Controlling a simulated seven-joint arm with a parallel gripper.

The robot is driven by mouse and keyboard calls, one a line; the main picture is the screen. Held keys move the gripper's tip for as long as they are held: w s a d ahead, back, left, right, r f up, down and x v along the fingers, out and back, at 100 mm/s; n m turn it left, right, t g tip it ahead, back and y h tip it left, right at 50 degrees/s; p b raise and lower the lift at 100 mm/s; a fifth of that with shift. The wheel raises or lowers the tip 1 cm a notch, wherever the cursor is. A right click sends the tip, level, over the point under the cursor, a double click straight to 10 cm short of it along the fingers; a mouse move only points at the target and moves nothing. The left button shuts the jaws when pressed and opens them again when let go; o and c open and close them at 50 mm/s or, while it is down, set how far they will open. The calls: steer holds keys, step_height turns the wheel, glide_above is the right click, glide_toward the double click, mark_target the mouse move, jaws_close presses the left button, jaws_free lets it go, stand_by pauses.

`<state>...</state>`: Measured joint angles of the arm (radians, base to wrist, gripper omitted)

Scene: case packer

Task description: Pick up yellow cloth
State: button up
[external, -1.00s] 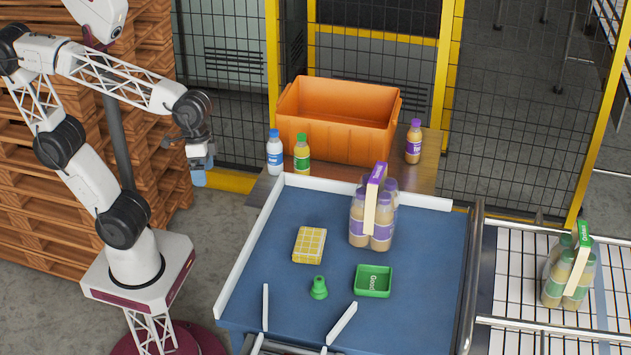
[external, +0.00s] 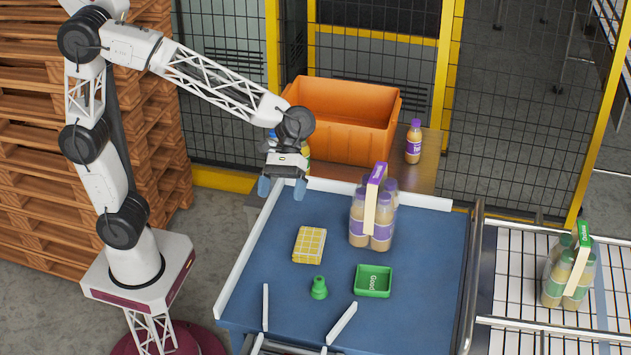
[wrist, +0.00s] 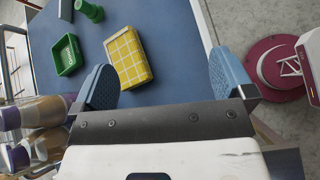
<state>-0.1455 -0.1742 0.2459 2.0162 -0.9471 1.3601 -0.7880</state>
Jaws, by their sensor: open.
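The yellow cloth (external: 309,245) is a folded, checked block lying flat on the blue table, left of its middle. In the wrist view the yellow cloth (wrist: 128,57) lies beyond the fingers, nearer the left one. My gripper (external: 283,189) is open and empty, with its blue fingers pointing down. It is above the table's back left corner, up and to the left of the cloth in the external view. The fingers (wrist: 166,85) are wide apart in the wrist view and touch nothing.
A green tray (external: 373,281) and a small green stopper-like piece (external: 319,288) are near the cloth. A bottle pack (external: 372,218) stands to its right. White rails (external: 342,323) edge the blue table (external: 410,310). An orange crate (external: 345,118) and a purple-capped bottle (external: 414,142) stand behind.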

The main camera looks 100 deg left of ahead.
steer(key=w+a+f+n+t+h, duration=0.1)
steer(key=w+a+n+h, duration=0.2)
steer(key=w, duration=0.6)
steer(key=n, duration=0.1)
glide_toward(311, 238)
steer(key=shift+w+d+r, duration=0.1)
steer(key=shift+d+r, duration=0.05)
steer(key=shift+d, duration=0.8)
steer(key=shift+f, duration=0.4)
steer(key=shift+d, duration=0.1)
steer(key=shift+x, duration=1.2)
steer(key=shift+d+f, duration=0.1)
steer(key=shift+x, duration=2.45)
steer(key=shift+f, duration=0.1)
steer(key=c, duration=1)
